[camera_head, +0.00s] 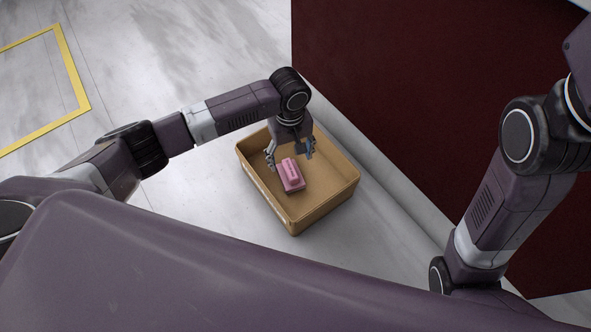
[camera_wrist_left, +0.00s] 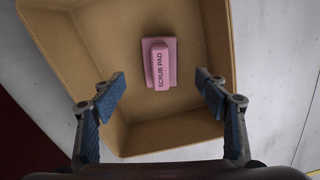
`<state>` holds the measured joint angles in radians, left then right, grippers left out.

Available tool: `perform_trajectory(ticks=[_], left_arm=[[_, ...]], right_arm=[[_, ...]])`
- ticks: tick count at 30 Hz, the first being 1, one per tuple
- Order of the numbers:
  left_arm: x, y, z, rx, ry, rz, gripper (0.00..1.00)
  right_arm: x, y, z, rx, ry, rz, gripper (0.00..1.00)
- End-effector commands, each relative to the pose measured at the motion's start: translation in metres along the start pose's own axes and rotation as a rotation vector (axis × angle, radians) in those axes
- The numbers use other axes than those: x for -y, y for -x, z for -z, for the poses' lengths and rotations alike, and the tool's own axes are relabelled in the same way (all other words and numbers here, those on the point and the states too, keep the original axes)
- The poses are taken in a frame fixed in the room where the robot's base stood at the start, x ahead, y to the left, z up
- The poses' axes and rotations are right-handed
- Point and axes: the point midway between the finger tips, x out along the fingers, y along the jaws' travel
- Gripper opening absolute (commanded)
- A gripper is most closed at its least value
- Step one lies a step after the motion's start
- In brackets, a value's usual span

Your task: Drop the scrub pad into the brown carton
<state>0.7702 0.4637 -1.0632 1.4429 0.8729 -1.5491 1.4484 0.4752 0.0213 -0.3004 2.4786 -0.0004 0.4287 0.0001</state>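The pink scrub pad (camera_head: 291,175) is in the brown carton (camera_head: 327,203). In the left wrist view the pad (camera_wrist_left: 159,64), lettered "SCRUB PAD", shows against the bottom of the carton (camera_wrist_left: 200,118), beyond the fingertips. My left gripper (camera_head: 290,157) is over the carton, pointing down into it, with its fingers spread wide. In the left wrist view the left gripper (camera_wrist_left: 160,84) has nothing between its fingers, and the pad looks clear of both. My right arm is at the right edge of the head view, and its gripper is out of the picture.
The carton stands on the pale stone floor (camera_head: 210,190), close to a raised light ledge (camera_head: 385,203) along a dark red wall (camera_head: 440,80). A yellow floor line (camera_head: 72,70) lies at the far left. The floor left of the carton is clear.

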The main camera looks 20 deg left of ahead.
Motion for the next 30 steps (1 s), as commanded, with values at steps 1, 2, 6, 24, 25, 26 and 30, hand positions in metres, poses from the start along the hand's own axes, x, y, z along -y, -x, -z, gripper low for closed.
perform_trajectory(ticks=[1, 2, 6, 24, 25, 26, 30], left_arm=[[0.000, 0.000, 0.000, 0.000, 0.000, 0.000, 0.67], [0.000, 0.000, 0.000, 0.000, 0.000, 0.000, 0.67], [0.000, 0.001, 0.000, 0.000, 0.000, 0.000, 0.67], [-0.001, 0.104, 0.000, -0.001, -0.001, -0.002, 0.67], [-0.001, 0.107, 0.000, -0.001, -0.001, -0.002, 0.67], [-0.001, 0.111, 0.001, -0.001, -0.001, -0.001, 0.67], [0.000, 0.119, 0.000, 0.000, 0.000, 0.000, 0.67]], right_arm=[[0.000, 0.000, 0.000, 0.000, 0.000, 0.000, 0.40], [0.000, 0.000, 0.000, 0.000, 0.000, 0.000, 0.40], [0.000, 0.001, -0.001, 0.003, 0.000, -0.001, 0.40], [0.000, 0.001, 0.000, 0.001, 0.000, 0.000, 0.40], [0.000, 0.001, 0.000, 0.001, 0.000, 0.000, 0.40], [0.000, 0.001, 0.000, 0.001, 0.000, 0.000, 0.40], [0.000, 0.001, 0.000, 0.001, 0.000, 0.000, 0.40]])
